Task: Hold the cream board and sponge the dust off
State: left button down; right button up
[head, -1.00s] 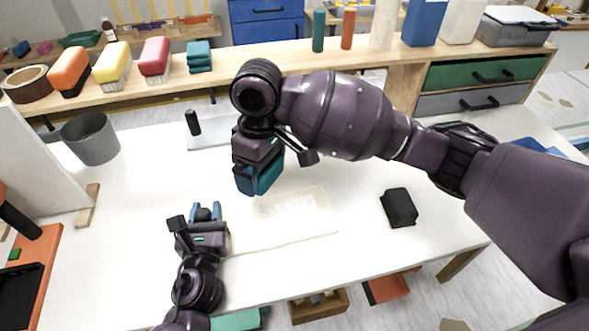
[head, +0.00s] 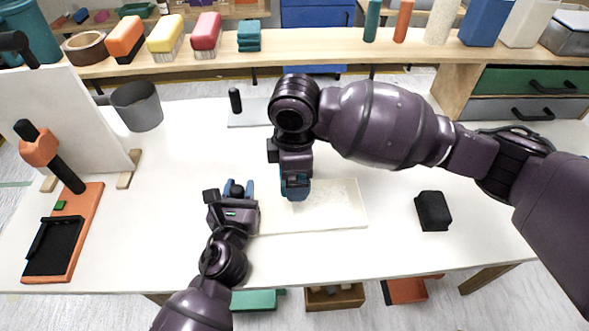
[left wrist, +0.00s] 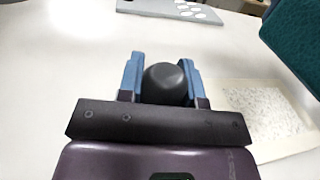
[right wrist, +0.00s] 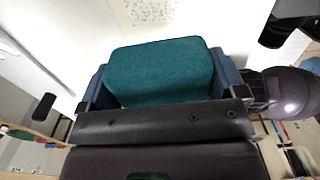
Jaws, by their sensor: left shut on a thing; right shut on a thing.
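The cream board (head: 345,221) lies flat on the white table, with a pale speckled dust patch (head: 338,193) on it. It also shows in the left wrist view (left wrist: 262,154). My left gripper (head: 238,190) is at the board's left side, shut on a black rounded knob (left wrist: 166,83). I cannot tell whether the knob is joined to the board. My right gripper (head: 295,180) is shut on the teal sponge (right wrist: 160,72), over the board's left part. In the left wrist view the sponge (left wrist: 295,40) looks raised above the board. The gripper hides part of the dust.
A black block (head: 433,211) lies right of the board. A grey plate with a black handle (head: 235,101) and a grey bucket (head: 137,107) stand behind. An orange tool board (head: 82,235) is at the left. A shelf (head: 340,50) with coloured sponges runs along the back.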

pick_arm(q)
jog(key=shift+f, duration=0.3)
pick_arm(e)
jog(key=shift+f, duration=0.2)
jog(key=shift+f, duration=3.15)
